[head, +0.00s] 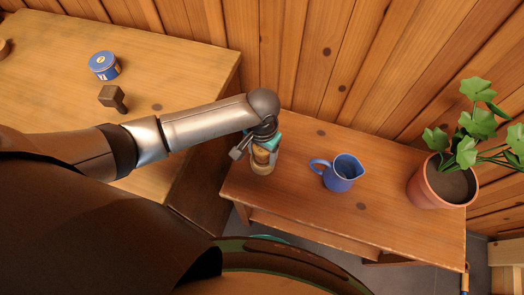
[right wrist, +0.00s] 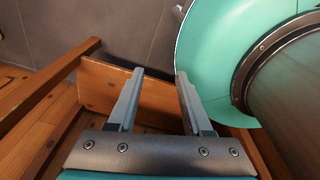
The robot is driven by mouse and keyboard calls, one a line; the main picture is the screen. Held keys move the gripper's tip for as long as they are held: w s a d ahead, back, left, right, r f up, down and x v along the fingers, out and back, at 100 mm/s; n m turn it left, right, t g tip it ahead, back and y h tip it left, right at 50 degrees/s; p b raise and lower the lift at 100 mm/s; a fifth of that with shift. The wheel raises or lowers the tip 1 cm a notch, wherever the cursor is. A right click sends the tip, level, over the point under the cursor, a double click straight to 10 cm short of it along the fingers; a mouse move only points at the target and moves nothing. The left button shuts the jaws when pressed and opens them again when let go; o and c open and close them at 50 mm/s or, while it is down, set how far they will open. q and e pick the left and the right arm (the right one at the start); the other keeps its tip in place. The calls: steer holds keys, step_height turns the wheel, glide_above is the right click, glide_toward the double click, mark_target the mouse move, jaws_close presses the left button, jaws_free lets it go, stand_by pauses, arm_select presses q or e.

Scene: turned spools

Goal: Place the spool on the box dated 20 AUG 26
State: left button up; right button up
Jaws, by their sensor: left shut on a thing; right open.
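My left gripper (head: 256,152) is at the left end of the small wooden table (head: 310,206), shut on a tan, turned-looking piece that seems to be the spool (head: 262,166). The gripper hides much of the spool's upper part. The spool looks upright at the table's left end; I cannot tell whether it touches the tabletop. I see no box with a readable date. My right gripper (right wrist: 160,75) is open and empty in the right wrist view, with wooden furniture and grey floor beyond it.
A blue jug (head: 342,174) stands right of the spool, and a potted plant (head: 440,184) at the table's right end. On the larger table (head: 60,105) are a blue round tin (head: 104,65) and a dark wooden piece (head: 112,97). A plank wall runs behind.

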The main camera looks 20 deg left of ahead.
arm_select(q)
steer(key=o, duration=1.3)
steer(key=shift+f, duration=0.1)
steer(key=shift+c, duration=0.2)
steer(key=shift+o, duration=0.5)
arm_select(e)
steer(key=shift+s+a, duration=0.1)
steer(key=shift+a, duration=0.2)
steer(key=shift+a, duration=0.1)
arm_select(q)
step_height(320, 180, up, 11)
steer(key=p, duration=0.4)
steer(key=shift+r, duration=0.2)
steer(key=shift+r+p, duration=0.3)
steer(key=shift+r, duration=0.15)
arm_select(e)
steer(key=r, duration=0.3)
steer(key=s+r, duration=0.1)
steer(key=shift+s+a+r, duration=0.1)
steer(key=shift+a+r, duration=0.15)
steer(key=shift+a, duration=0.1)
steer(key=shift+d, duration=0.1)
